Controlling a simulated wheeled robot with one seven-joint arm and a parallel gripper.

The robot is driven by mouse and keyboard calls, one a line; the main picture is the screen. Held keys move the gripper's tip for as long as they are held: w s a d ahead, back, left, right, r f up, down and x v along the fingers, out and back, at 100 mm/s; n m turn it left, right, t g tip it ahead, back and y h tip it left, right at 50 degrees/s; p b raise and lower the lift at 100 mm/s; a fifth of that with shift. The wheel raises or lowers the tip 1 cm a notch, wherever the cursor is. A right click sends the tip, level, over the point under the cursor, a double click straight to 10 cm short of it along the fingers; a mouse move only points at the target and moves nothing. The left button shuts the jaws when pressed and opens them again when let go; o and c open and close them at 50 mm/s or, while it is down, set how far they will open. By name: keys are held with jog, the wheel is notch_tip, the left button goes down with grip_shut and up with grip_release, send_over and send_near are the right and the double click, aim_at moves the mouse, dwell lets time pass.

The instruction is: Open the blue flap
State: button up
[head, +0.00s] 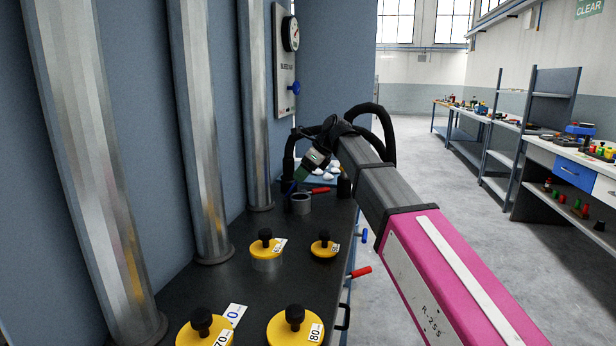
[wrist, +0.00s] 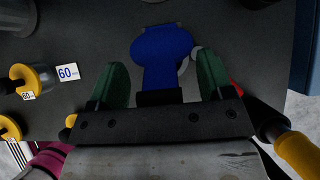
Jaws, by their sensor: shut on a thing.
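The blue flap (wrist: 163,48) shows in the wrist view as a rounded blue plate with a narrower neck towards my gripper. A bit of grey rounded rim shows past the flap's right edge. In the head view my gripper (head: 303,174) is at the far end of the dark bench top, pointing down. There the flap is mostly hidden by my gripper and arm, and I cannot tell how far it is tilted.
Yellow discs with black knobs (head: 265,242) stand on the bench top (head: 265,290), with number tags. A short grey cylinder (head: 300,203) stands near my gripper. Tall metal pipes (head: 200,130) rise on the left. A red-handled lever (head: 360,272) sticks out at the bench's right edge.

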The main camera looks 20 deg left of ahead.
jog(key=a, duration=0.1)
jog(key=a+r, duration=0.1)
jog(key=a, duration=0.1)
jog(key=shift+s+r, duration=0.1)
jog(key=shift+r, duration=0.15)
jog(key=shift+s+a+r, duration=0.1)
jog(key=shift+s+a, duration=0.1)
jog(key=shift+a, duration=1.35)
jog(key=o, duration=1.3)
jog(key=shift+v, duration=5.35)
jog(key=shift+d, duration=0.15)
